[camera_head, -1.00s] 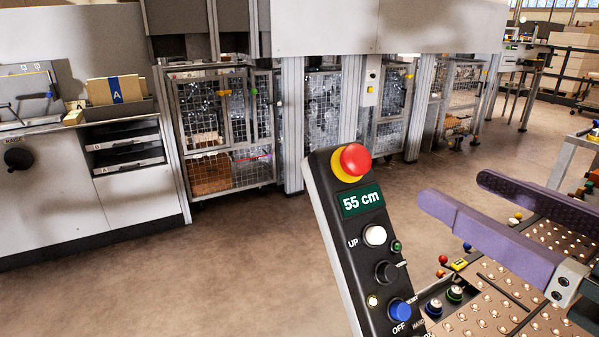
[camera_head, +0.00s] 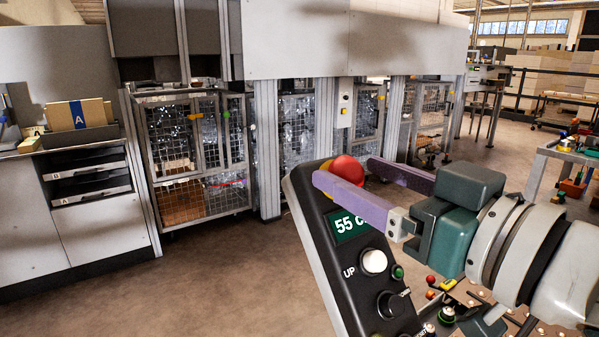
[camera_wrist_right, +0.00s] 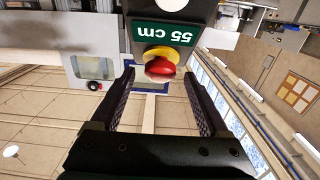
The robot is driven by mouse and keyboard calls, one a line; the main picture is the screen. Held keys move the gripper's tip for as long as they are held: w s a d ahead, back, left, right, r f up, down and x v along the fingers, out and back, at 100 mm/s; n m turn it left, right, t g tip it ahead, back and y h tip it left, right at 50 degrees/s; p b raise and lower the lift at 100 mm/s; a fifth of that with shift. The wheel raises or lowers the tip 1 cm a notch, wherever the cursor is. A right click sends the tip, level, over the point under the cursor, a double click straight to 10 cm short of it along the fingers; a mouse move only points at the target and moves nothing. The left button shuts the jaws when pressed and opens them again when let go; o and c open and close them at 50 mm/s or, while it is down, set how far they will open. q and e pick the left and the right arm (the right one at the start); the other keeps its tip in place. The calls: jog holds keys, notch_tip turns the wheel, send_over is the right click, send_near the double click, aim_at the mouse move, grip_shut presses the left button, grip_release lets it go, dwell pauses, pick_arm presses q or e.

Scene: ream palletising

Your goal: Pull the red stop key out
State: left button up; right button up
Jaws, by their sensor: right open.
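The red stop key (camera_head: 347,169) is a round mushroom button at the top of a dark control panel (camera_head: 345,262). In the head view my right gripper (camera_head: 344,172) reaches in from the right, its purple fingers open on either side of the key. The near finger hides part of the key and its yellow collar. In the right wrist view the red key (camera_wrist_right: 160,70) sits on its yellow collar between the two open fingers (camera_wrist_right: 160,92), near their tips. A gap shows on both sides, and the fingers do not appear to touch it. My left gripper is out of view.
The panel also has a green "55 cm" display (camera_head: 347,226), a white UP button (camera_head: 373,261) and a black knob (camera_head: 392,303) below the key. Mesh cages (camera_head: 195,155) stand behind. Open floor (camera_head: 200,270) lies left of the panel.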

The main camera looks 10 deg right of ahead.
jog(key=shift+w+a, duration=0.15)
jog(key=shift+w, duration=0.25)
grip_shut()
dwell(0.4)
